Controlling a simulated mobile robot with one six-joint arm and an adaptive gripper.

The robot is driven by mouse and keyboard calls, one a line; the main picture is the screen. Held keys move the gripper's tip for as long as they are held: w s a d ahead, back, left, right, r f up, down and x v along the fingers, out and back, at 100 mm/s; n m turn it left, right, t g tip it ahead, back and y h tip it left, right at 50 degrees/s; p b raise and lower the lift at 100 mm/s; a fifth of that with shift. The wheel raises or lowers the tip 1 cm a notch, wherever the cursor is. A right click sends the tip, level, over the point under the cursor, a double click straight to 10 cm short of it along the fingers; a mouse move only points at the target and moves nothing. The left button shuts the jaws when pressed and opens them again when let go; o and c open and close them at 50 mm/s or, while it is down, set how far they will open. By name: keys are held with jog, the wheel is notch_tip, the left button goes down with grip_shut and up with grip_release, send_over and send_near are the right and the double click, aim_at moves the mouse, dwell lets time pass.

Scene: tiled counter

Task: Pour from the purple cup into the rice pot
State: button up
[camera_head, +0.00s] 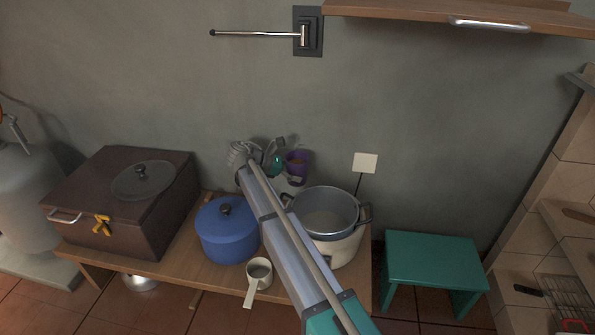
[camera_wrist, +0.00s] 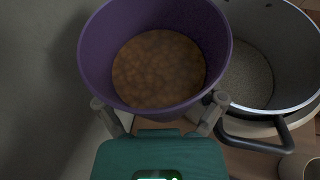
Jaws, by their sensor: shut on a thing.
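The purple cup (camera_head: 298,162) is held upright near the wall, behind and slightly left of the rice pot. In the wrist view the purple cup (camera_wrist: 218,50) shows brown, bean-like contents inside. My gripper (camera_wrist: 160,112) is shut on the cup, a finger on each side; in the head view my gripper (camera_head: 291,177) is partly hidden by my arm. The rice pot (camera_head: 326,203) is a grey open pot with dark handles on a white base; it also shows in the wrist view (camera_wrist: 296,50), right of the cup, with pale grains inside.
A blue lidded pot (camera_head: 227,232) and a white handled cup (camera_head: 259,273) stand on the wooden bench (camera_head: 175,262). A dark box (camera_head: 125,205) with a lid on top is at left. A green stool (camera_head: 433,262) is at right. The wall is close behind the cup.

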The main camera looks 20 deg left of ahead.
aim_at(306, 173)
jog(key=shift+d+r, duration=0.1)
jog(key=shift+r, duration=0.05)
jog(key=shift+s+d+r+m+y+p, duration=0.25)
jog(key=shift+d+r+m+y+p, duration=0.25)
jog(key=shift+p, duration=0.6)
jog(key=s+d+m+t+y+p, duration=0.1)
jog(key=y+p, duration=0.1)
jog(key=d+r+m+t+y+p, duration=0.1)
jog(key=m+y+p, duration=0.1)
jog(key=shift+s+d+r, duration=0.15)
jog(key=shift+s+d, duration=0.2)
jog(key=shift+s, duration=0.05)
jog(key=shift+m+y, duration=0.5)
jog(key=shift+f+b, duration=0.3)
jog(key=shift+a+t+y, duration=0.15)
jog(key=shift+t+y, duration=0.15)
jog(key=shift+y, duration=0.1)
